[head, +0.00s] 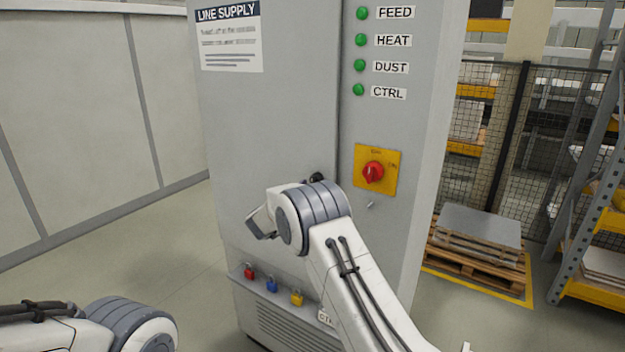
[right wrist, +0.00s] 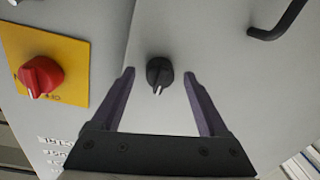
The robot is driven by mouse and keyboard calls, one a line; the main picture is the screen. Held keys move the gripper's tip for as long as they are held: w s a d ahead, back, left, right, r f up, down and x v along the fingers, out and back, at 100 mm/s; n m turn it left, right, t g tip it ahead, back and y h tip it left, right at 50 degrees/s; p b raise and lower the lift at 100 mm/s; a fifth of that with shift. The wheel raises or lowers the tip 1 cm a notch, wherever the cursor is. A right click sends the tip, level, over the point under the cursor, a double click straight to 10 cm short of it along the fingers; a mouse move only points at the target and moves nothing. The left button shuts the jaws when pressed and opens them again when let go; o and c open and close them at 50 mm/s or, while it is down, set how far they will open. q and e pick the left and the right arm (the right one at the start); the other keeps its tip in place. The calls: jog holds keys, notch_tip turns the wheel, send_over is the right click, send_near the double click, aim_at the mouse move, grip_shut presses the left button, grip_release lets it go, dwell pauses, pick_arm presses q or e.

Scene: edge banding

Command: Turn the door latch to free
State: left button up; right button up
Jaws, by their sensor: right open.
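The door latch is a small black knob with a pale pointer mark on the grey cabinet door. It sits in the middle of the right wrist view (right wrist: 158,71), mark toward the bottom of that picture. In the head view, a dark knob (head: 317,178) shows just above my right wrist, partly hidden by it. My right gripper (right wrist: 160,78) is open, its two dark fingers on either side of the latch in that view, with nothing held. Whether the fingers reach the door is unclear. My left arm shows at the lower left of the head view; its gripper is out of frame.
A red rotary switch on a yellow plate (head: 377,168) is right of the latch. A black bent handle (right wrist: 280,20) shows in the right wrist view. Coloured padlocks (head: 272,286) line a low ledge. A loaded pallet (head: 478,262) stands right; floor at left is clear.

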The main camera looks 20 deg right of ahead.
jog(key=shift+w+d, duration=0.35)
jog(key=shift+d, duration=0.05)
jog(key=shift+c, duration=0.3)
grip_shut()
jog(key=shift+w+a+m+h+b, duration=0.15)
jog(key=shift+m+h+b, duration=0.2)
jog(key=shift+m+b, duration=4.2)
jog(key=shift+w+a+m+h+b, duration=0.1)
jog(key=shift+m+h+b, duration=0.25)
jog(key=shift+m+b, duration=4.2)
jog(key=shift+m, duration=0.3)
